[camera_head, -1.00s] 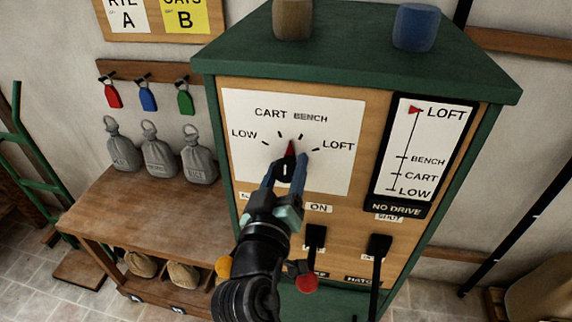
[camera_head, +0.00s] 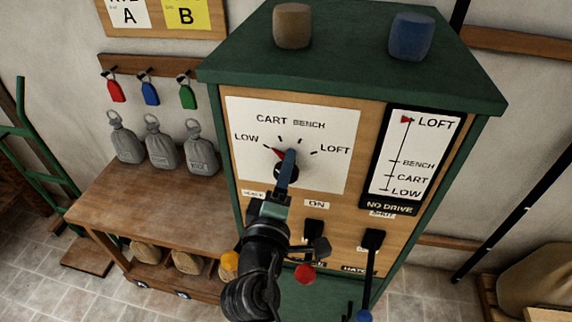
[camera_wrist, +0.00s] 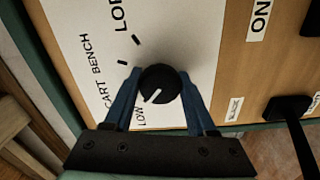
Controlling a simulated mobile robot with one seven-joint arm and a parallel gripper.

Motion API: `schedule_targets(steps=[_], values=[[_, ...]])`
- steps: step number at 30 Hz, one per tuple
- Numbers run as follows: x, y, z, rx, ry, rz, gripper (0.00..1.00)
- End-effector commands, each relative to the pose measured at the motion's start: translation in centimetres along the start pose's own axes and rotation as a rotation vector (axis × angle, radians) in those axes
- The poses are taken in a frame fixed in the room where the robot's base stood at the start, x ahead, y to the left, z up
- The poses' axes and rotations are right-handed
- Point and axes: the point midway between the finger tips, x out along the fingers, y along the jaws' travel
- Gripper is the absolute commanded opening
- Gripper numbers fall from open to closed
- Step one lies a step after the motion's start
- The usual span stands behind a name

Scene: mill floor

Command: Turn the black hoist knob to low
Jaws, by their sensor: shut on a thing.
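The black hoist knob (camera_head: 284,175) sits on a white dial plate (camera_head: 334,176) on the front of a green-topped wooden cabinet. Its red pointer is turned up and left, toward the LOW mark. In the wrist view the knob (camera_wrist: 160,78) shows a white line directed at the word LOW. My gripper (camera_head: 288,163) is shut on the knob, with one blue finger on each side of it. In the head view the fingers and wrist hide part of the knob.
A black gauge (camera_head: 388,172) at right has its red marker at LOFT and reads NO DRIVE. Black levers (camera_head: 371,242) project below. Tan (camera_head: 292,26) and blue (camera_head: 411,36) blocks sit on top. A bench (camera_head: 150,198) with grey sacks stands left.

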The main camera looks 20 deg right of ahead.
Motion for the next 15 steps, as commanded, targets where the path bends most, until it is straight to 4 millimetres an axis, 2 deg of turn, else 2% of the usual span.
schedule_targets(steps=[6, 15], values=[[-0.02, 0.00, -0.01, -0.109, 0.000, -0.002, 0.01], [-0.02, -0.10, 0.00, -0.169, 0.000, -0.002, 0.01]])
